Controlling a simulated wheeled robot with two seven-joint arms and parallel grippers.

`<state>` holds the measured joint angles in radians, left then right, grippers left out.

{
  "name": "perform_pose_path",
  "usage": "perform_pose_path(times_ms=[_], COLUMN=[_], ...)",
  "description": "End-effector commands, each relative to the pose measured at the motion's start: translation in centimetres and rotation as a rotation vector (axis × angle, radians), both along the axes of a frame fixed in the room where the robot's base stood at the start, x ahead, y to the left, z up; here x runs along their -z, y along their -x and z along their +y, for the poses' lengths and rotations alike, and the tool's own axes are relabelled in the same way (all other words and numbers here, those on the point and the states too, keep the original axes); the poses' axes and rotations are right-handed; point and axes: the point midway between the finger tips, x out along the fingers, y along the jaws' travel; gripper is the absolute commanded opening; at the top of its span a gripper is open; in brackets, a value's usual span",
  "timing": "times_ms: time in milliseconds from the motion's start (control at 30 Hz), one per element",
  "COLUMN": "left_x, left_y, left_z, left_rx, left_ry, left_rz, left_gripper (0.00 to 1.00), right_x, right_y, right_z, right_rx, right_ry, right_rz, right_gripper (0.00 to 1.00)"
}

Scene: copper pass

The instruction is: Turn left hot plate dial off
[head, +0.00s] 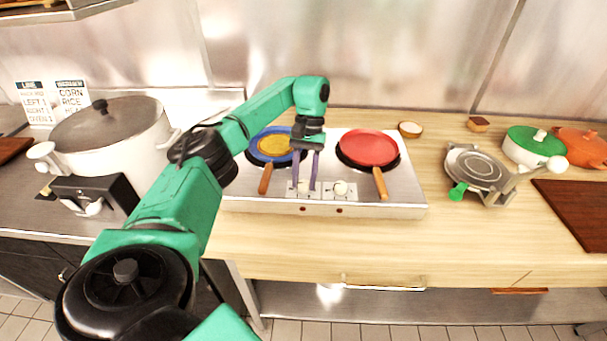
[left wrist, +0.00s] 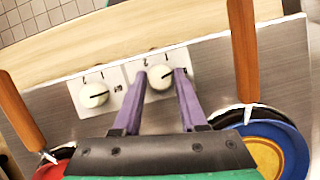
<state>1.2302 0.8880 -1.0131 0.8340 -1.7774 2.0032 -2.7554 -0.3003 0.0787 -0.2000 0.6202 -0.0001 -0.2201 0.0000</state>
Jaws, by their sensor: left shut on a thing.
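The hot plate (head: 245,206) is a steel two-burner unit on the wooden counter, with two cream dials on its front. My left gripper (head: 303,187) reaches down to the left dial (head: 303,185), its purple fingers on either side of it. In the left wrist view, turned about, the left dial (left wrist: 160,77) sits between the fingertips, shut on it; its dark pointer line points right and slightly up. The right dial (head: 340,187) is free beside it, and its pointer line also shows in the left wrist view (left wrist: 94,95). My right gripper is not in view.
A blue pan (head: 252,146) with yellow contents is on the left burner, a red pan (head: 369,148) on the right; their handles jut forward beside the dials. A large lidded pot (head: 110,150) stands left. A waffle-iron-like appliance (head: 478,170) stands right, near a green-lidded pot (head: 533,147).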

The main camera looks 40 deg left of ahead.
Motion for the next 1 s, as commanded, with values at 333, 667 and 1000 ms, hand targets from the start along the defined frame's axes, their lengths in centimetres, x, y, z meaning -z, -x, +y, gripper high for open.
perform_pose_path(times_ms=[333, 667, 1000], left_x=[0.04, 0.11, 0.13], left_y=[-0.04, -0.03, -0.03], left_z=[-0.14, -0.16, -0.17], left_rx=[0.188, 0.235, 0.234], left_ry=[-0.001, 0.000, 0.000], left_rz=[0.001, 0.001, 0.001], left_gripper=[0.00, 0.00, 0.61], right_x=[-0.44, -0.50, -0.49], right_y=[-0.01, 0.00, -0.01], right_z=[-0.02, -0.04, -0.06], right_rx=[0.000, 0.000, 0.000], right_ry=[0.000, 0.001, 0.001], right_rz=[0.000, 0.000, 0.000], right_gripper=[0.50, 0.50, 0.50])
